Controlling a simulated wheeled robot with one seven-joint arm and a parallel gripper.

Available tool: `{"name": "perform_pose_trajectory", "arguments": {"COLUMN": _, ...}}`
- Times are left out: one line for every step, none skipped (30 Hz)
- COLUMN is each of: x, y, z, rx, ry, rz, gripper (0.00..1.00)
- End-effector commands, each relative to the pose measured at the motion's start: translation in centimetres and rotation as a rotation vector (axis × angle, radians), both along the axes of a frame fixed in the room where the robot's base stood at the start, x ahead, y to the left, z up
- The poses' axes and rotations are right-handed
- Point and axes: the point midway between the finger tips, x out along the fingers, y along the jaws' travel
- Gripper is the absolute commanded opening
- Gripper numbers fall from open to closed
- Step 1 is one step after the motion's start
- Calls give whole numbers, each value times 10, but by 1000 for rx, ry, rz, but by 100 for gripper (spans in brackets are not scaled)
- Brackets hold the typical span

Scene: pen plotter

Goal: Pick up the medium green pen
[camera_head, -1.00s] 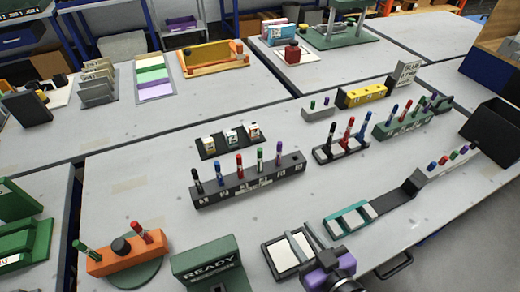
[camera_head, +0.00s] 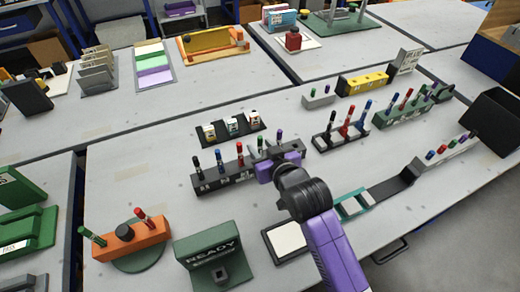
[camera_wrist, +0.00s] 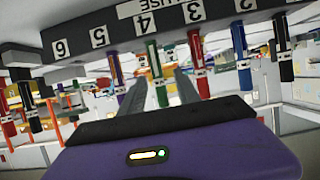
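A black numbered rack (camera_head: 225,181) holds upright pens in black, blue, red, green and purple. The green pen (camera_head: 259,146) stands near its right end. In the wrist view, which looks upside down, the green pen (camera_wrist: 154,66) hangs from the slot marked 4. My gripper (camera_head: 270,157) is at the rack's right part. In the wrist view its fingers (camera_wrist: 160,84) are apart on either side of the green pen, with gaps visible. The purple pen (camera_wrist: 116,70) and the red pen (camera_wrist: 199,65) stand just outside the fingers.
Behind the rack is a dark tray (camera_head: 232,133) with small labelled bottles. An orange holder (camera_head: 127,241) with a green and a red pen stands front left, beside the READY stand (camera_head: 212,262). Other pen racks (camera_head: 404,115) stand to the right.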

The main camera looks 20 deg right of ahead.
Motion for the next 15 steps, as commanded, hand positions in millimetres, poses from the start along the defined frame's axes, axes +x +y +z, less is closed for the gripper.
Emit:
{"name": "perform_pose_trajectory", "arguments": {"x": 7, "y": 0, "z": -1, "rx": 1, "ry": 0, "rz": 0, "gripper": 39}}
{"name": "perform_pose_trajectory", "arguments": {"x": 11, "y": -1, "z": -2, "rx": 1, "ry": 0, "rz": 0, "gripper": 39}}
{"name": "perform_pose_trajectory", "arguments": {"x": 17, "y": -1, "z": -4, "rx": 1, "ry": 0, "rz": 0, "gripper": 39}}
{"name": "perform_pose_trajectory", "arguments": {"x": 21, "y": -1, "z": -6, "rx": 1, "ry": 0, "rz": 0, "gripper": 39}}
{"name": "perform_pose_trajectory", "arguments": {"x": 25, "y": -2, "z": -7, "rx": 1, "ry": 0, "rz": -1, "gripper": 39}}
{"name": "perform_pose_trajectory", "arguments": {"x": 29, "y": -2, "z": -10, "rx": 1, "ry": 0, "rz": -1, "gripper": 39}}
{"name": "perform_pose_trajectory", "arguments": {"x": 32, "y": -2, "z": -11, "rx": 1, "ry": 0, "rz": -1, "gripper": 39}}
{"name": "perform_pose_trajectory", "arguments": {"x": 35, "y": -2, "z": -13, "rx": 0, "ry": 1, "rz": -1, "gripper": 39}}
{"name": "perform_pose_trajectory", "arguments": {"x": 37, "y": -2, "z": -14, "rx": 0, "ry": 0, "rz": -1, "gripper": 39}}
{"name": "perform_pose_trajectory", "arguments": {"x": 39, "y": -2, "z": -14, "rx": 0, "ry": -1, "rz": 0, "gripper": 39}}
{"name": "perform_pose_trajectory", "arguments": {"x": 40, "y": -2, "z": -15, "rx": 0, "ry": -1, "rz": 0, "gripper": 39}}
{"name": "perform_pose_trajectory", "arguments": {"x": 41, "y": -1, "z": -15, "rx": 0, "ry": -1, "rz": 0, "gripper": 39}}
{"name": "perform_pose_trajectory", "arguments": {"x": 41, "y": -2, "z": -16, "rx": 0, "ry": -1, "rz": 0, "gripper": 39}}
{"name": "perform_pose_trajectory", "arguments": {"x": 41, "y": -1, "z": -16, "rx": 0, "ry": -1, "rz": 0, "gripper": 39}}
{"name": "perform_pose_trajectory", "arguments": {"x": 41, "y": -1, "z": -16, "rx": 0, "ry": -1, "rz": 0, "gripper": 39}}
